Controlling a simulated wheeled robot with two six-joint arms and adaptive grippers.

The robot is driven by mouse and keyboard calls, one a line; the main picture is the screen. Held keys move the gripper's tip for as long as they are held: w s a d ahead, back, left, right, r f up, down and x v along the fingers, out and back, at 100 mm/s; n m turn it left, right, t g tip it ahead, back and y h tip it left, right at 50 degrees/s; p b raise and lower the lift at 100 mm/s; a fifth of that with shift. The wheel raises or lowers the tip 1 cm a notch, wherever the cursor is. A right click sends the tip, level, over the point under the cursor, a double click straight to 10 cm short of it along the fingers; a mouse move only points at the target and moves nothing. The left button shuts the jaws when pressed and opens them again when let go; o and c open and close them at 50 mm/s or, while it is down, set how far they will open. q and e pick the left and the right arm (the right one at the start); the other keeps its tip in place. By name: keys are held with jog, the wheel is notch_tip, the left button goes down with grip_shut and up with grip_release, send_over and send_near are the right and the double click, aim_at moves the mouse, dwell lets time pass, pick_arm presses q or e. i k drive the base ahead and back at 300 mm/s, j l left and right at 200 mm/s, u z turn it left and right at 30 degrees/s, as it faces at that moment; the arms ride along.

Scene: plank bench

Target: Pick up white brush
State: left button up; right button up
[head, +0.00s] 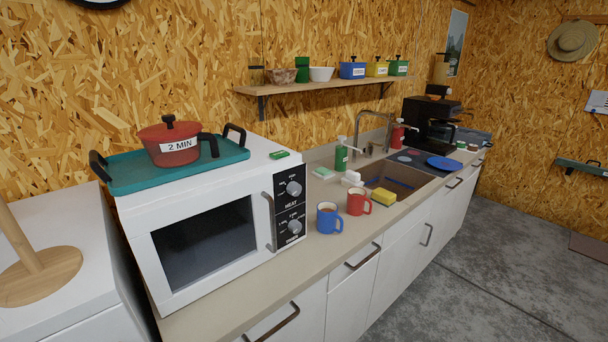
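A small white object (352,178) sits at the near left corner of the sink (408,177), behind the mugs. It may be the white brush, but it is too small to tell its bristles or handle. A yellow sponge (382,197) lies at the sink's front edge, to the right of it. A pale green block (323,173) lies on the counter to its left. Neither of my grippers is in view.
A blue mug (329,219) and a red mug (358,202) stand in front of the white object. A green bottle (341,157) and tap (371,130) stand behind. The white microwave (213,236) bears a teal tray (125,174) with a red pot (168,145).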

aim_at(352, 179)
jog(key=i+l+u, duration=0.15)
jog(key=u, duration=0.35)
jog(key=i+l+u, duration=0.1)
jog(key=l+u, duration=0.55)
jog(key=u, duration=0.3)
jog(key=l+u, duration=0.15)
jog(key=l, duration=0.7)
jog(key=l+u, duration=0.1)
jog(key=l, duration=0.75)
jog(key=l+u, duration=0.15)
jog(key=l, duration=0.7)
jog(key=k+l+u, duration=0.15)
jog(key=l, duration=0.65)
